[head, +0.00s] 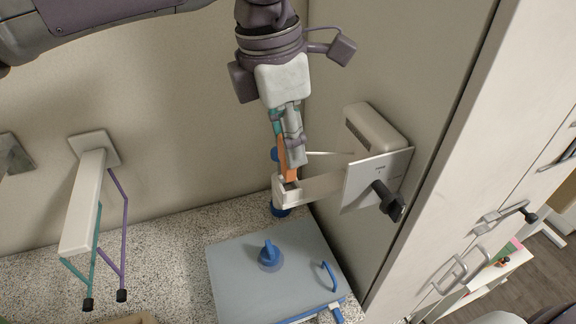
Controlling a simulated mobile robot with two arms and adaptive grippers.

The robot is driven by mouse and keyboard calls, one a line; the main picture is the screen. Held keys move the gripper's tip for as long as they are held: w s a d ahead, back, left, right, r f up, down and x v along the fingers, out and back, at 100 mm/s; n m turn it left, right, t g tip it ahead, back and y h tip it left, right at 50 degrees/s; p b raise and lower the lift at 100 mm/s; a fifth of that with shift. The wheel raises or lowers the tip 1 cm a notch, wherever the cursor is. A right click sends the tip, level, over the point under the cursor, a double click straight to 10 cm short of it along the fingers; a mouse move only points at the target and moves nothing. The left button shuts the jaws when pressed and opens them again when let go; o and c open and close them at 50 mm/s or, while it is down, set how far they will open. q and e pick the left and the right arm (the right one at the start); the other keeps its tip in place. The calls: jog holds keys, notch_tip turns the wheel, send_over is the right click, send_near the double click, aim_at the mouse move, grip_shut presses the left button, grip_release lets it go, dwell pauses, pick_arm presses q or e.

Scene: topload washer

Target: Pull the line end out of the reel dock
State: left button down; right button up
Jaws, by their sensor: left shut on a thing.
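My left gripper (288,160) points down beside the right wall, with its fingers closed on an orange piece that I take to be the line end (291,172). The orange piece stands just above the box-like end of a white bracket (320,187); I cannot tell whether its lower tip is still inside. A thin pale line (330,153) runs from the fingers to a rounded cream housing on the wall, which looks like the reel (374,128). The bracket seems to be the reel dock, but the picture does not settle this. My right gripper is not in view.
A square plate with a black knob (387,198) sticks out at the right wall. Below is a grey-blue lidded box (260,285) with a blue knob, on a speckled counter (170,285). A white wall arm (83,205) with teal and purple hangers is at left.

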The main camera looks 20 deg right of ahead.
pick_arm(q)
jog(key=shift+r+p, duration=0.95)
jog(key=shift+r, duration=0.55)
